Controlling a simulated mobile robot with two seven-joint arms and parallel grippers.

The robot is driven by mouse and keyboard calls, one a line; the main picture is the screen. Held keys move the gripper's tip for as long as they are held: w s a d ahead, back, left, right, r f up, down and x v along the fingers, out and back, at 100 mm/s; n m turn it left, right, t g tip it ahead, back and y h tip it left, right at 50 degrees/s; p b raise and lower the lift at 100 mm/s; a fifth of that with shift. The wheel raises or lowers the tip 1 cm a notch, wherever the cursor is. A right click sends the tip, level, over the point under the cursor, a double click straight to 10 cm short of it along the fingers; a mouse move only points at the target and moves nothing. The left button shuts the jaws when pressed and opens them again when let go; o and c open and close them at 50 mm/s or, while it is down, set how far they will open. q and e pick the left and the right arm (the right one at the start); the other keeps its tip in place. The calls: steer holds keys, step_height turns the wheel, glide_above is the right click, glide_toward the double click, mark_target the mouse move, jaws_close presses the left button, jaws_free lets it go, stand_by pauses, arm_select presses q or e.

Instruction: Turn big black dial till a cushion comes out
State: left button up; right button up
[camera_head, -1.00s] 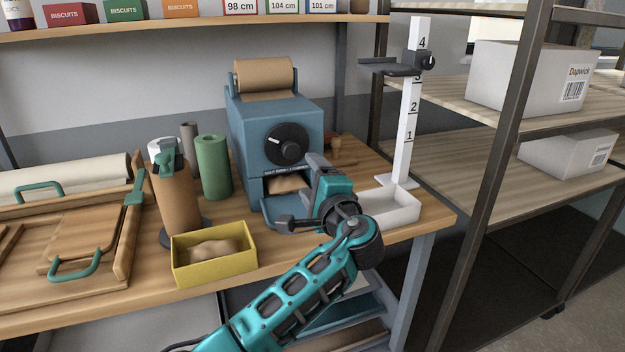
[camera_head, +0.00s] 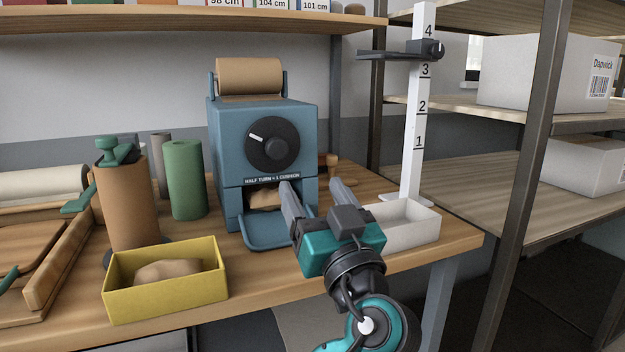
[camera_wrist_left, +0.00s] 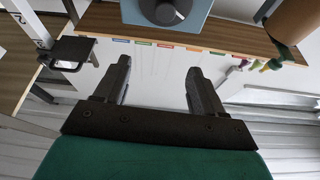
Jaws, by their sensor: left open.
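The big black dial (camera_head: 272,145) is on the front of the blue dispenser (camera_head: 222,150), its white mark pointing to the upper left. The dial also shows at the top of the left wrist view (camera_wrist_left: 165,10). A brown paper cushion (camera_head: 265,197) shows in the dispenser's lower opening, above the blue tray (camera_head: 266,238). My left gripper (camera_head: 311,190) is open and empty, in front of the opening's right side and below the dial, not touching the dial. My right gripper is not in view.
A yellow box (camera_head: 165,298) with a brown crumpled piece inside stands front left. A white tray (camera_head: 412,230) and a numbered post (camera_head: 413,150) are at the right. A brown roll (camera_head: 125,205) and a green roll (camera_head: 187,178) stand left of the dispenser.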

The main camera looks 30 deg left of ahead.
arm_select(q)
glide_toward(278, 153)
steer(key=shift+n, duration=0.3)
steer(key=x, duration=0.5)
steer(key=shift+p+x, duration=0.4)
steer(key=shift+x, duration=1.85)
steer(key=c, duration=1)
